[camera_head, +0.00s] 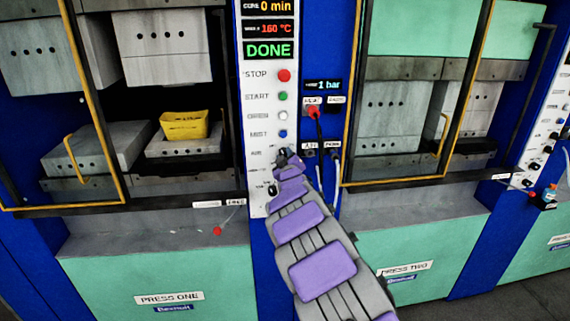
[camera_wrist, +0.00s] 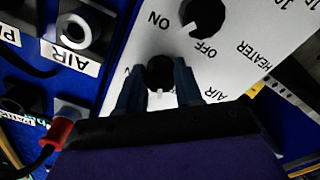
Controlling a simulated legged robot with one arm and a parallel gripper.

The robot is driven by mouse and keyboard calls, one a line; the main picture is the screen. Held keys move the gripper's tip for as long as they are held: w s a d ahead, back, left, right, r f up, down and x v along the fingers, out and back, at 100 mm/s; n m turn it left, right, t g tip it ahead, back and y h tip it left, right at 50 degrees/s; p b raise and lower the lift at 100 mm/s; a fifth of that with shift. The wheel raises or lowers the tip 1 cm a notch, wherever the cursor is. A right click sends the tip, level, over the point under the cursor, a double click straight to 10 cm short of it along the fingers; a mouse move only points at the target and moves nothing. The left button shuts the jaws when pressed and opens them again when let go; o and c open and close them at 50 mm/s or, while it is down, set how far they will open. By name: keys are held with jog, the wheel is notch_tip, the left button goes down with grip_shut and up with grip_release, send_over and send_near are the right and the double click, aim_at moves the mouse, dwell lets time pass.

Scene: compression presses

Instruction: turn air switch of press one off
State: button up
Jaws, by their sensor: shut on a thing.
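My gripper (camera_head: 285,157) is at the white control panel (camera_head: 256,115) of press one, beside the AIR label. In the wrist view, my gripper (camera_wrist: 158,84) has one dark finger on each side of the black round air switch (camera_wrist: 160,70) and is shut on it. A small white mark shows on the knob's lower edge. In the head view my gripper hides the air switch.
The heater knob (camera_wrist: 203,17), with ON and OFF labels, is close above the air switch in the wrist view. Hose fittings (camera_wrist: 75,30) and a red plug (camera_wrist: 60,132) are at left.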

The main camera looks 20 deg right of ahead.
jog(key=shift+f+n+b, duration=0.15)
jog(key=shift+n+b, duration=0.2)
jog(key=shift+n, duration=0.25)
jog(key=o, duration=1)
jog(key=shift+o, duration=0.2)
jog(key=p+v, duration=0.2)
jog(key=v, duration=1.5)
jog(key=shift+a, duration=0.15)
jog(key=shift+s, duration=0.2)
